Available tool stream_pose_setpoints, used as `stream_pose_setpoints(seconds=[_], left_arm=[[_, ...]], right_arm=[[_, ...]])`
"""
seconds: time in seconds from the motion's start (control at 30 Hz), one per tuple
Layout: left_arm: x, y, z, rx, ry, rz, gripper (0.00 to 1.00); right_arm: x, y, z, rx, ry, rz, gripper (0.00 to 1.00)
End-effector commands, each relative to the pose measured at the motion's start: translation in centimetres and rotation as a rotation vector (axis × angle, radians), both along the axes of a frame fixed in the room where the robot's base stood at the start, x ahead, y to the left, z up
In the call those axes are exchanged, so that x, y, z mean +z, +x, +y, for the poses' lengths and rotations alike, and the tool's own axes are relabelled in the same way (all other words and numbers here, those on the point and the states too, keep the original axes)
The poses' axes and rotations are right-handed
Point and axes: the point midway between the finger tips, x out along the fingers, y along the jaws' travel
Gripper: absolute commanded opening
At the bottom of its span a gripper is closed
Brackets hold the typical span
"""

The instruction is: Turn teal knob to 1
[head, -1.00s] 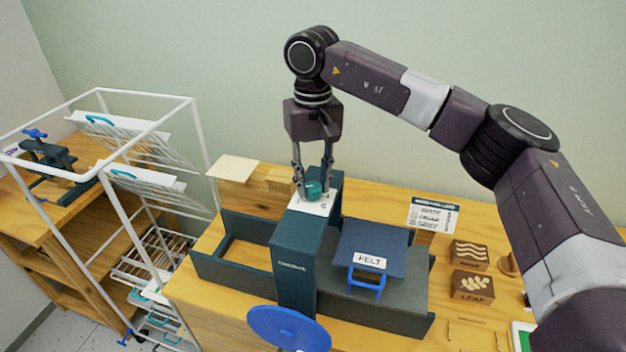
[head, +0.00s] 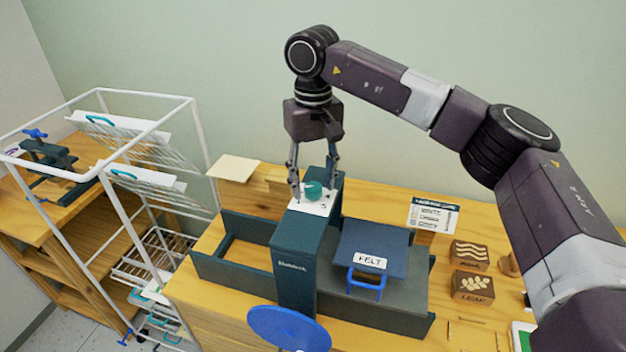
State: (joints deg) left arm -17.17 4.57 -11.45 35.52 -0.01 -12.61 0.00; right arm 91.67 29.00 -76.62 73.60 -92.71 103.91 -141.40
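The teal knob (head: 313,190) sits on a white dial plate (head: 318,207) on top of the dark teal press column (head: 297,262). Marks on the plate are too small to read surely, so the knob's setting cannot be told. My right gripper (head: 313,194) points down over the knob, with its fingers spread on either side of it. The left finger stands clear of the knob, and the right finger is behind and beside it. My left gripper is not in view.
A blue board labelled FELT (head: 385,243) lies on the press bed right of the column. A blue handwheel (head: 288,328) stands in front. A white wire rack (head: 150,180) is at left. A sign (head: 432,214) and stamp blocks (head: 471,286) are at right.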

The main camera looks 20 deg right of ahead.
Motion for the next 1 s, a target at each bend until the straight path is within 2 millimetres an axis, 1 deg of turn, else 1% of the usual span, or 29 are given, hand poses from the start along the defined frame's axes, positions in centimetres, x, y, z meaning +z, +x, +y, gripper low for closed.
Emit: stream_pose_setpoints(seconds=[0.13,0.23,0.37,0.6,0.7,0.83,1.0], left_arm=[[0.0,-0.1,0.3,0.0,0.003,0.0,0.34],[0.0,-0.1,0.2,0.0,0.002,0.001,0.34],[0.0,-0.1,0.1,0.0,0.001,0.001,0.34],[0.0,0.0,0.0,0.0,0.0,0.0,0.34],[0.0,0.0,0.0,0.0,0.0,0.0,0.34],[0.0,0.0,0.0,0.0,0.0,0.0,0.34],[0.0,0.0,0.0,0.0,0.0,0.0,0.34]], right_arm=[[0.1,0.0,0.0,0.0,0.0,0.001,0.45],[0.9,0.0,0.0,0.0,0.0,-0.001,0.45],[3.2,0.1,0.1,-0.001,0.0,-0.003,0.45],[8.4,0.1,0.1,0.0,0.0,-0.003,0.45],[10.0,0.0,0.0,-0.001,0.001,-0.002,0.45],[11.4,0.0,0.0,0.0,0.0,0.0,0.45],[12.0,0.0,0.0,0.0,0.0,0.001,0.45]])
